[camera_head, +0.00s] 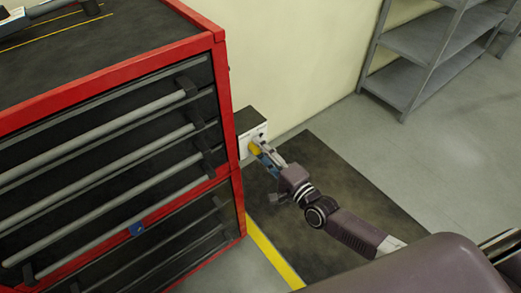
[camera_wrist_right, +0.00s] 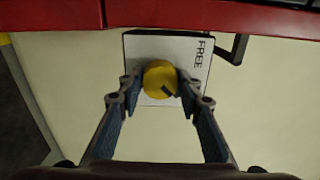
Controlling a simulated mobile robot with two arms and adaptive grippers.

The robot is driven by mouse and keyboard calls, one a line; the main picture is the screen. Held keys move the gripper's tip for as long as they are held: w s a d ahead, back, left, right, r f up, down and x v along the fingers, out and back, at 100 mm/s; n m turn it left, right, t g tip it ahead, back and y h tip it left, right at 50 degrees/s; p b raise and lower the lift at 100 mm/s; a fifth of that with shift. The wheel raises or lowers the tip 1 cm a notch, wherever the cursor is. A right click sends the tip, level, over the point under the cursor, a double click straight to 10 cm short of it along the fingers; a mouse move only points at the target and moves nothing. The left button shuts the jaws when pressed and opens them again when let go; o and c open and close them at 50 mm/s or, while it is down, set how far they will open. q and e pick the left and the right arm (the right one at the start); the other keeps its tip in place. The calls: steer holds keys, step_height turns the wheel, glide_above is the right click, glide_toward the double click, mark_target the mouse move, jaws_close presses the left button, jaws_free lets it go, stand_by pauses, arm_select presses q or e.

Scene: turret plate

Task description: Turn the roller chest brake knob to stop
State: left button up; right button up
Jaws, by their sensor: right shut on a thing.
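The yellow brake knob (camera_head: 255,149) is on a white plate on a dark box (camera_head: 248,122) at the side of the red and black roller chest (camera_head: 110,80). In the right wrist view, the knob (camera_wrist_right: 160,78) is round, with a short dark mark at its lower right. The plate (camera_wrist_right: 190,65) carries the word FREE on its right side; other lettering is not visible. My right gripper (camera_head: 264,155) is shut on the knob, a fingertip at each side, also in the right wrist view (camera_wrist_right: 160,84). My left gripper is not in view.
The chest's drawers have long grey handles (camera_head: 95,150). A dark mat (camera_head: 320,200) with a yellow edge stripe (camera_head: 272,255) lies on the floor. A grey shelf (camera_head: 420,45) stands at the back right. Grey floor right of the mat is clear.

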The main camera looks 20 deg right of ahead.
steer(key=o, duration=1.2)
steer(key=shift+c, duration=0.2)
steer(key=v, duration=1.2)
steer(key=shift+f, duration=0.1)
steer(key=s+d+f+n+g+h, duration=0.2)
steer(key=s+f+n+g, duration=0.15)
steer(key=f, duration=0.75)
steer(key=s+d+f+n+g+h, duration=0.1)
steer(key=s+d+f+n+g, duration=0.2)
steer(key=f, duration=0.8)
steer(key=s+d+f+n+g+h, duration=0.1)
steer(key=s+f+n+g+h, duration=0.3)
steer(key=f, duration=0.7)
steer(key=s+a+f+n+g, duration=0.1)
steer(key=s+f+n, duration=0.1)
steer(key=s+f, duration=0.3)
steer(key=s+a+f+n+g, duration=0.1)
steer(key=s+f, duration=0.3)
steer(key=s, duration=0.9)
steer(key=s+a+f+n+g, duration=0.2)
steer(key=s+f, duration=0.3)
steer(key=s, duration=0.5)
steer(key=shift+f+n+g+y, duration=0.4)
steer(key=shift+n+g, duration=0.15)
steer(key=shift+g, duration=0.2)
